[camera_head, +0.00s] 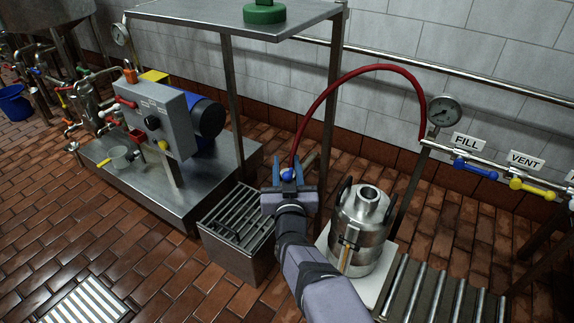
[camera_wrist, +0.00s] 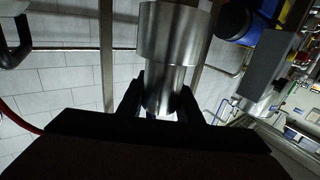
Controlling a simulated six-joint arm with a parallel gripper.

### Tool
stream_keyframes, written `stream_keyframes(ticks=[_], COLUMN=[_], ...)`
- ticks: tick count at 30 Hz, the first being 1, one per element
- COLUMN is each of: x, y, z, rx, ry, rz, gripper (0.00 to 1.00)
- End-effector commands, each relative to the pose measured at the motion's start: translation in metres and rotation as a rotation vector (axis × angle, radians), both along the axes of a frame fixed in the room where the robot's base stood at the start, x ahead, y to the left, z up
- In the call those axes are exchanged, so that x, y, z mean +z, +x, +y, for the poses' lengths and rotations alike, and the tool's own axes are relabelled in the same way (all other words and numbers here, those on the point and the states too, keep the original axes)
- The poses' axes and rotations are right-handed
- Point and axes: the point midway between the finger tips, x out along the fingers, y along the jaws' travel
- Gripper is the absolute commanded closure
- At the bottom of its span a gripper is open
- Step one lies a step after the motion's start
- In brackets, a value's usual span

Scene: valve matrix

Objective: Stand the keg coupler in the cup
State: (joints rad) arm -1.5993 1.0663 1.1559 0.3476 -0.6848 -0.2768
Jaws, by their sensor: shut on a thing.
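The keg coupler is a shiny steel cylinder (camera_wrist: 174,42) with a narrower neck in the wrist view. My gripper (camera_wrist: 160,105) is shut on that neck, with a dark finger on each side. In the head view my gripper (camera_head: 291,172) is above the floor between the grated box and the keg.
A steel keg (camera_head: 361,232) with black handles stands right of my arm, beside a roller conveyor (camera_head: 432,293). A grated metal box (camera_head: 237,232) stands to the left. A steel table (camera_head: 230,12) with legs is behind. The valve platform (camera_head: 170,190) is at left.

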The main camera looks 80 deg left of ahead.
Motion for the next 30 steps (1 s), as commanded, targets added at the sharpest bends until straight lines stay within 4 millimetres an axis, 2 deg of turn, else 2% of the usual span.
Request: stream_keyframes(ticks=[10,11,12,13,25,30], x=[-0.001,-0.001,-0.002,-0.002,-0.004,-0.002], y=[0.000,0.000,0.000,0.000,0.000,-0.002], z=[0.000,0.000,0.000,0.000,-0.002,-0.010], rx=[0.000,0.000,0.000,0.000,0.000,0.000], ry=[0.002,0.001,0.001,0.000,-0.004,-0.004], rz=[0.000,0.000,0.000,0.000,0.000,0.000], gripper=[1.00,0.61,0.51,0.46,0.46,0.46])
